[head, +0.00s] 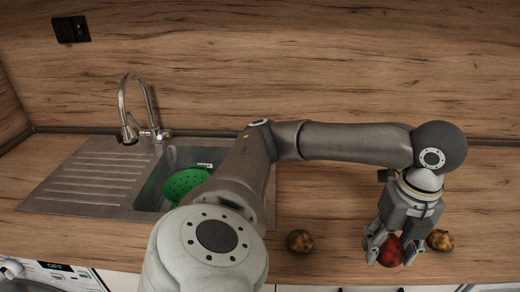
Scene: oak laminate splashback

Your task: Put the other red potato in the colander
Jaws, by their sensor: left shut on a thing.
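A red potato (390,252) is between the fingers of my left gripper (393,250), low over the right part of the counter near its front edge. The gripper is shut on it. I cannot tell whether the potato still touches the counter. The green colander (184,182) sits tilted in the sink basin to the left. My left arm hides part of the basin and may hide part of the colander. No other red potato shows in the visible part of the colander. My right gripper is not in view.
A brown mottled potato-like item (299,241) lies left of the gripper, and a similar one (440,240) lies close to its right. The steel sink (95,180) has a drainboard at left and a tall tap (127,110) behind. Counter behind the gripper is clear.

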